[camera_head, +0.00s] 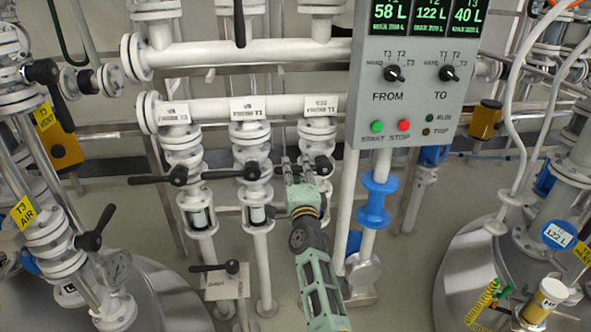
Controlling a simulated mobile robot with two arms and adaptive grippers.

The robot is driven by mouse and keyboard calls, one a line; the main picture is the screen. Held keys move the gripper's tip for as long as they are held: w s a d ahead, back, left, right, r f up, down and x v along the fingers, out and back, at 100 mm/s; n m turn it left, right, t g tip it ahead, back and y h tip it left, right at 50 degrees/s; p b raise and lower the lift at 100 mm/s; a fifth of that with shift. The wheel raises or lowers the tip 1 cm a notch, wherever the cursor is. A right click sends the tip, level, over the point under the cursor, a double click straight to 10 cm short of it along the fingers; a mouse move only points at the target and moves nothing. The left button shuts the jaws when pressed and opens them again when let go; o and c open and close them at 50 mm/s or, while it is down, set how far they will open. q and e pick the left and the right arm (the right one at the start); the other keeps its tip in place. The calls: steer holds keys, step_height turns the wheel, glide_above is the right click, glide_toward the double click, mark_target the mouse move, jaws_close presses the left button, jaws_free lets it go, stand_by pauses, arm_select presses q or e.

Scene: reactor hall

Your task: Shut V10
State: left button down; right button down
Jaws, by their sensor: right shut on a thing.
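Three hand valves hang in a row under the white pipe. The left valve (180,175) and the middle valve (252,171) have black levers pointing left. My right gripper (298,170) comes up from below and is shut at the right valve (319,134), on its black lever (322,165). The gripper hides most of that lever, so its angle is unclear. My left gripper is not in view.
A grey control panel (415,75) with dials, buttons and green displays stands just right of the gripper. A blue-flanged pipe (376,200) runs below it. A lower valve lever (214,267) sits at left. Steel vessels flank both sides.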

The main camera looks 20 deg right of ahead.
steer(key=shift+a+f, duration=0.1)
steer(key=shift+f, duration=0.1)
steer(key=c, duration=1.6)
jaws_free()
steer(key=shift+s+r, duration=0.15)
steer(key=shift+c, duration=0.2)
